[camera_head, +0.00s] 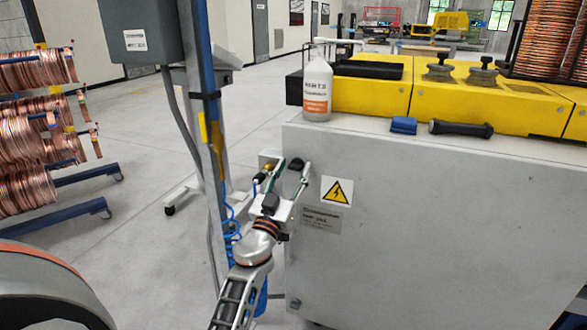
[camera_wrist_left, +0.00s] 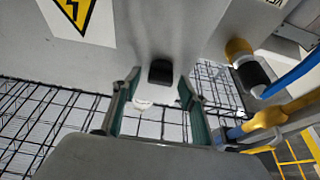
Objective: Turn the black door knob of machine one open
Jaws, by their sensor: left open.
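The black door knob (camera_head: 297,164) sits on the left edge of the grey machine cabinet (camera_head: 430,215), beside the yellow warning sign. My left gripper (camera_head: 290,170) is open, with its fingertips up at the knob. In the left wrist view the dark knob (camera_wrist_left: 160,72) shows just ahead of and between the two spread fingers of the left gripper (camera_wrist_left: 158,85). The frames do not clearly show whether either finger touches the knob. My right gripper is not in view.
A blue post (camera_head: 208,120) with hoses stands close left of my left gripper. Copper coils (camera_head: 35,130) hang at far left. Open floor lies behind.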

